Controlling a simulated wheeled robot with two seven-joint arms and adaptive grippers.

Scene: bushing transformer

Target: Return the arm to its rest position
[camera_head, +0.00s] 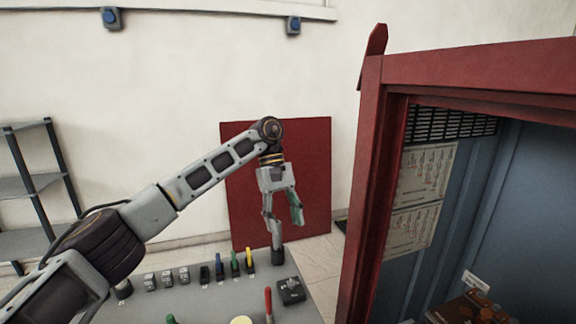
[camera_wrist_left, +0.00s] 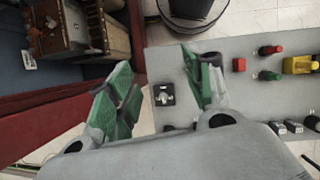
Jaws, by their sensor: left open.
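My left arm (camera_head: 205,172) reaches in from the left in the head view. Its left gripper (camera_head: 283,232) points down above the far right part of the grey panel table. The gripper is open and empty, and its green finger pads (camera_wrist_left: 160,95) stand apart in the left wrist view. In that view the grey panel and a black rotary switch (camera_wrist_left: 164,95) show between and beyond the fingers. My right gripper is in neither view.
The grey panel (camera_head: 205,297) carries several coloured handles and a black switch box (camera_head: 291,291). A red-framed blue cabinet (camera_head: 372,190) stands close on the right. A red board (camera_head: 310,170) leans at the wall behind the gripper. A grey shelf (camera_head: 22,187) stands at the left.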

